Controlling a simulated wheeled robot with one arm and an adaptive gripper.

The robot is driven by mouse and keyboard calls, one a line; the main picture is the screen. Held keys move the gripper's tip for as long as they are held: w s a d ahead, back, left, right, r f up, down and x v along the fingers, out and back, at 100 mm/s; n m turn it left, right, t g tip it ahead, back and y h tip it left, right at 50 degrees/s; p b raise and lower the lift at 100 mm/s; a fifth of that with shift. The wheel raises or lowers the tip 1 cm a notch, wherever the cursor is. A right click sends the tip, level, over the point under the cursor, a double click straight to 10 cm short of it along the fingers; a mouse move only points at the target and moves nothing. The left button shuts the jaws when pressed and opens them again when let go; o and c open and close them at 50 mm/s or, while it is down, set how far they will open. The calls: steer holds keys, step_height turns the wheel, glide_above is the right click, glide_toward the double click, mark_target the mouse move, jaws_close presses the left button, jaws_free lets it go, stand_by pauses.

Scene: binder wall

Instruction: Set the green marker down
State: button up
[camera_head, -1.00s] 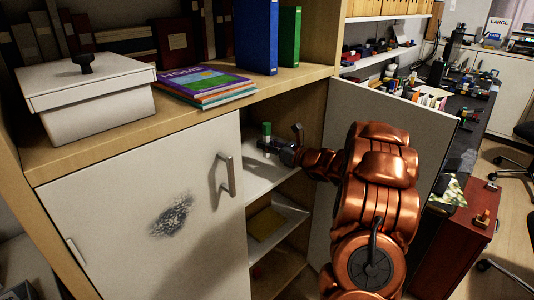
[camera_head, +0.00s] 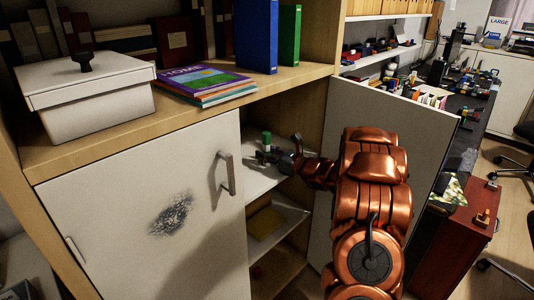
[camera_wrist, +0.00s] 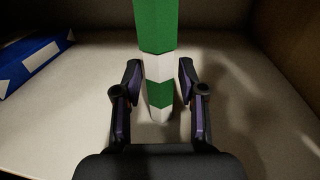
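The green marker (camera_head: 267,138), banded green and white, stands upright on the white shelf inside the open cupboard. In the wrist view the marker (camera_wrist: 159,90) rises between my fingers, and its lower end appears to rest on the shelf board (camera_wrist: 240,100). My gripper (camera_head: 268,156) reaches into the cupboard from the right. In the wrist view my gripper (camera_wrist: 160,72) is open around the marker, with a small gap visible on each side.
A blue and white object (camera_wrist: 35,58) lies left on the shelf. The closed white door (camera_head: 150,215) is left of the opening; the open door (camera_head: 385,135) is right of my arm. A lower shelf holds a yellow item (camera_head: 265,222). A white box (camera_head: 90,100) stands on top.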

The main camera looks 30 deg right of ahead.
steer(key=shift+r, duration=0.15)
steer(key=v, duration=1.2)
stand_by(0.5)
